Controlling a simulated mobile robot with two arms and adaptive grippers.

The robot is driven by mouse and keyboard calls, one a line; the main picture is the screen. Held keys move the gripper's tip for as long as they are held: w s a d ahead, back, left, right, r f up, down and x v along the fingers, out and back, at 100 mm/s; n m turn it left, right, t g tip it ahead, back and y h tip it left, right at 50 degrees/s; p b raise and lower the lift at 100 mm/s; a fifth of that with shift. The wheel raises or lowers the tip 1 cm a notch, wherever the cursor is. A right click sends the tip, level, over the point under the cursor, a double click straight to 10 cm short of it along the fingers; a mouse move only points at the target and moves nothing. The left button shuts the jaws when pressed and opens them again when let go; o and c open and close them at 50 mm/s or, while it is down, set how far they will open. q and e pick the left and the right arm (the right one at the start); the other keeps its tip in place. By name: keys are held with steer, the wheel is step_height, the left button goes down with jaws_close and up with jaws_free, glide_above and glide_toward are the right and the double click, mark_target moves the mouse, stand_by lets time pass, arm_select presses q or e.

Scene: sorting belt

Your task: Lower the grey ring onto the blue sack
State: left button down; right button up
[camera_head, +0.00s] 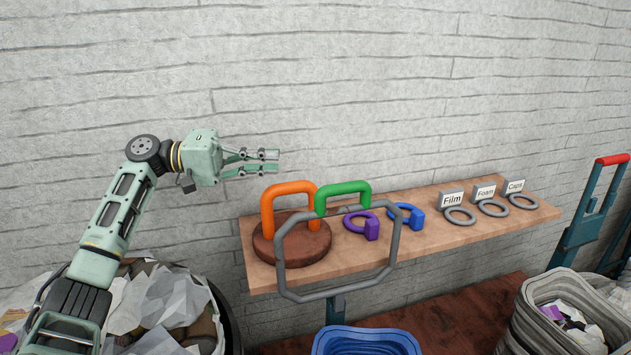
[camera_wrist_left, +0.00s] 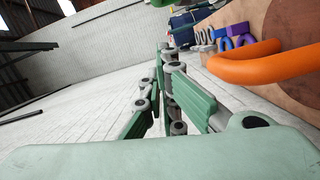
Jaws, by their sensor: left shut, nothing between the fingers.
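The grey ring (camera_head: 391,250), a large angular loop, stands roughly upright in front of the shelf's front edge. Its lower part is below the shelf, and I cannot tell what holds it up. The blue sack (camera_head: 367,340) is below the ring, cut off by the bottom of the head view, with its rim and folded inside showing. My left gripper (camera_head: 268,162) is shut and empty, above and left of the shelf, apart from the ring. Its fingers also show in the left wrist view (camera_wrist_left: 168,92). My right gripper is in neither view.
The wooden shelf (camera_head: 420,232) bears a brown disc (camera_head: 318,245), an orange handle (camera_head: 268,215), a green handle (camera_head: 343,188), purple and blue rings and several tagged grey rings. A dark bin of scraps is at lower left; a striped sack (camera_head: 520,325) is at right.

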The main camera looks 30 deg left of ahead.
arm_select(q)
steer(key=w+d+f+p, duration=0.1)
steer(key=w+d+p, duration=0.2)
steer(key=d, duration=0.8)
steer(key=p, duration=0.2)
steer(key=shift+p, duration=0.4)
steer(key=shift+d, duration=0.1)
steer(key=shift+s+d, duration=0.1)
